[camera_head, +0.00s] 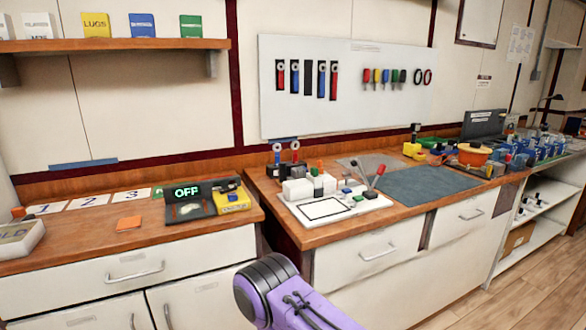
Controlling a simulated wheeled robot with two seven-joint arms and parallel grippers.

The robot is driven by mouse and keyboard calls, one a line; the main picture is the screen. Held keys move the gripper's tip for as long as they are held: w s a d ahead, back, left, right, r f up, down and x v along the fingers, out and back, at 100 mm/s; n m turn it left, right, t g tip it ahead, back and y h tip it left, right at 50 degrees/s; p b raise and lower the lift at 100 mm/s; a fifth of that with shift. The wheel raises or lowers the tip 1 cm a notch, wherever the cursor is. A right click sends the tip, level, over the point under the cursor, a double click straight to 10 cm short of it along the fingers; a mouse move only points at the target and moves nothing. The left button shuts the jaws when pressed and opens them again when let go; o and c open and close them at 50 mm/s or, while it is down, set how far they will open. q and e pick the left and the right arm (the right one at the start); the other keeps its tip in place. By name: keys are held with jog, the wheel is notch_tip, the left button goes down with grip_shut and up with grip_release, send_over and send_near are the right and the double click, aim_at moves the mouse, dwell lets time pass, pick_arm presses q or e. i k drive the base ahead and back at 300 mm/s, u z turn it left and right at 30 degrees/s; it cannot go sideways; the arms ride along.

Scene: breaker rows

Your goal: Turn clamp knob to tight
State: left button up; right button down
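No clamp knob can be told for certain at this size. A white fixture board (365,207) lies on the right-hand bench, with a black-framed rectangle, white blocks and small coloured parts on it. A lever with a red knob (380,170) stands tilted on its right side. Two ring-topped posts (286,153), one with blue and one with red, stand upright behind it. A purple and black part of my arm (275,290) reaches in from the bottom, in front of the bench. No gripper fingers show.
A dark unit reading "OFF" (189,199) and a yellow box (233,200) sit on the left bench (100,238). A grey mat (415,185) lies right of the fixture, its surface clear. Coloured tools hang on the white wall panel (345,115). An orange spool (474,153) stands farther right.

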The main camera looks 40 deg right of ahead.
aim_at(347, 174)
jog(key=u, duration=0.05)
jog(key=i, duration=0.8)
jog(key=u, duration=0.7)
jog(key=i, duration=0.25)
jog(key=z, duration=4.55)
jog(key=k, duration=0.35)
jog(key=u, duration=0.5)
